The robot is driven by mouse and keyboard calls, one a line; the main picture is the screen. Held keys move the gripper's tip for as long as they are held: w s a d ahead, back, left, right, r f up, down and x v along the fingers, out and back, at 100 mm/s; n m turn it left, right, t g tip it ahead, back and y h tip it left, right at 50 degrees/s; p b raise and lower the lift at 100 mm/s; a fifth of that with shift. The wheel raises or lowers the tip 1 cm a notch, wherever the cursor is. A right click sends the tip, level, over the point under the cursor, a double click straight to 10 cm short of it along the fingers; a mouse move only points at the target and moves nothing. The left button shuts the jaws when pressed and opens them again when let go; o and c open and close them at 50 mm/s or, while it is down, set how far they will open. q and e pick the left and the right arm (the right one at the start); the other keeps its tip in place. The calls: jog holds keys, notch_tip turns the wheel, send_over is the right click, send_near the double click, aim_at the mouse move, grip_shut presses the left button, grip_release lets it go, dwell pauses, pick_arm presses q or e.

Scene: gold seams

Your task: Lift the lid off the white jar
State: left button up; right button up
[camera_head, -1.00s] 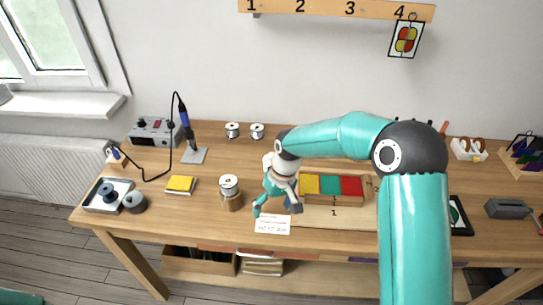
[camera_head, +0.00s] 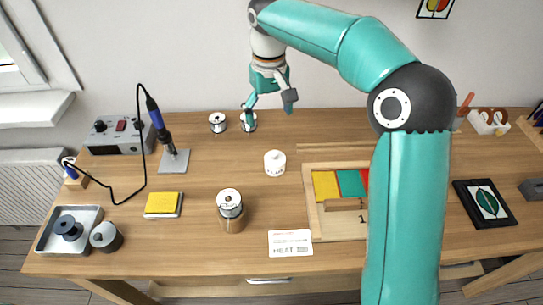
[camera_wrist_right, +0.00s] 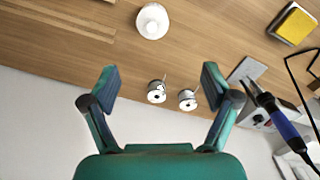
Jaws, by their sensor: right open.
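The white jar (camera_head: 274,163) stands upright on the wooden table, left of the tray of coloured tiles, with dark lettering on its side. Its white lid appears to be on top, seen from above in the right wrist view (camera_wrist_right: 152,21). My right gripper (camera_head: 269,115) is open and empty, held in the air above the back of the table, beyond the jar in the head view. Its spread fingers (camera_wrist_right: 160,78) show in the right wrist view, with the jar apart from them. My left gripper is not in view.
Two solder spools (camera_head: 217,122) stand at the back. The tile tray (camera_head: 313,222) is right of the jar. A white card (camera_head: 290,243) lies in front.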

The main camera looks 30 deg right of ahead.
send_near(275, 152)
notch_tip(275, 152, down, 6)
jog(key=shift+s+a+r, duration=0.1)
jog(key=shift+a+r, duration=0.05)
jog(key=shift+r, duration=0.1)
jog(key=shift+f, duration=2.55)
jog(key=c, duration=1)
jog(key=shift+c, duration=0.2)
